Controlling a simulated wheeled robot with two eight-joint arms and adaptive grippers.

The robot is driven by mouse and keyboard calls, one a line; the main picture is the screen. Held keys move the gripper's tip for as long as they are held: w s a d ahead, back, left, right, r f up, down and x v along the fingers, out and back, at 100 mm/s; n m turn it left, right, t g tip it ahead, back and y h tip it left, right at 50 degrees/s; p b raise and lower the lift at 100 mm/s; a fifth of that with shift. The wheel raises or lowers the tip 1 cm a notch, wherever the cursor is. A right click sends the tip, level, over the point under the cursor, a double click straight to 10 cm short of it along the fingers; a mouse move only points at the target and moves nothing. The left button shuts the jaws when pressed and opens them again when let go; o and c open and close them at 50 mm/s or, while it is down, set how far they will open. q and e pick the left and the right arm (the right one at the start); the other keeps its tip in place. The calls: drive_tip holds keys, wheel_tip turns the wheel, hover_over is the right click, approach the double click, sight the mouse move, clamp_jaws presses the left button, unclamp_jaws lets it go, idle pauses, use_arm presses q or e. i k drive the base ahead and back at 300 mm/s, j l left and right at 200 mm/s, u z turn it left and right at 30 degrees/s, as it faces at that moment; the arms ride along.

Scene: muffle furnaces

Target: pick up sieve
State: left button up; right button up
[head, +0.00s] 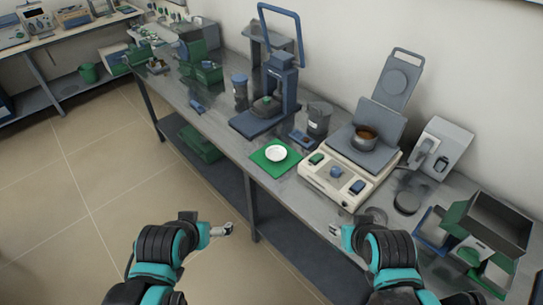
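No object is clearly recognisable as a sieve at this size. Possible candidates are a round dark dish (407,202) on the bench at right and a brown-lined round cup (366,137) on the grey plate of a white-based instrument. My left gripper (229,229) is over the floor in front of the bench, away from all objects. My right gripper (336,231) is near the bench's front edge, left of and below the dark dish. Both grippers look empty, but their fingers are too small to tell open from shut.
The long grey bench (226,123) holds a white dish on a green mat (257,157), a blue press-like stand (282,80), dark canisters (318,119) and the white-based instrument (326,187). A green-and-grey open box (492,222) stands at right. The tiled floor at left is clear.

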sight(365, 135)
drive_tip(key=i+j+z, duration=0.1)
drive_tip(key=i+z, duration=0.15)
drive_tip(key=z, duration=0.15)
drive_tip(key=i+j+z, duration=0.15)
drive_tip(key=z, duration=0.2)
drive_tip(key=i+j+z, duration=0.2)
drive_tip(key=z, duration=0.2)
drive_tip(key=i+j, duration=0.05)
